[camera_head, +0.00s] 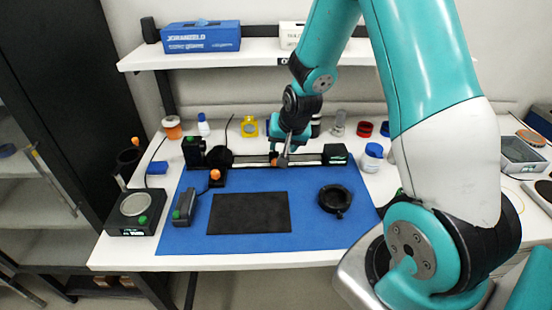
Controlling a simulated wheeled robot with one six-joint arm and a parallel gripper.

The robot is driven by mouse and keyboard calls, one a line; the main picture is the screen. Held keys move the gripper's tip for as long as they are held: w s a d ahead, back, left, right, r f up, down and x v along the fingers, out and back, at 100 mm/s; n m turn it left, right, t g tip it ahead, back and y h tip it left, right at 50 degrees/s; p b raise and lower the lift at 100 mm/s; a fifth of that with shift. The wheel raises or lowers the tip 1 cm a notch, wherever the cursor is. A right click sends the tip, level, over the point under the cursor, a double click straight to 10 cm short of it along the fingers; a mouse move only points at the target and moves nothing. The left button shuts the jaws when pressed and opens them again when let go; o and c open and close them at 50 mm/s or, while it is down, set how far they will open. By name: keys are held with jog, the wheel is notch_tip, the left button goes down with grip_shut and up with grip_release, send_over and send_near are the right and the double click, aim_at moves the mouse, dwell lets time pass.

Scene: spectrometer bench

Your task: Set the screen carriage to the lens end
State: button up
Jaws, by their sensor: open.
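A long dark rail (305,158) runs across the back of the blue mat (175,225). A black upright part with a green mark (193,150) and a round black part (218,157) stand at its left end. A black block (335,154) with a green-lit face is at its right end. My gripper (281,159) is open, pointing down at the middle of the rail, beside a small orange-topped part (274,156). The gripper and arm hide much of this part. I cannot tell whether it is the screen carriage, or whether the jaws touch it.
A black pad (250,213) and a black ring (335,199) lie on the mat. A small black device with an orange knob (215,175) stands front left of the rail. A shelf (250,56) hangs above the bench.

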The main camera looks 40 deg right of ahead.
jog(key=p+x, duration=0.1)
jog(key=x, duration=0.8)
jog(key=shift+w+f+p, duration=0.1)
jog(key=shift+f+p, duration=0.2)
jog(key=shift+f, duration=0.05)
grip_shut()
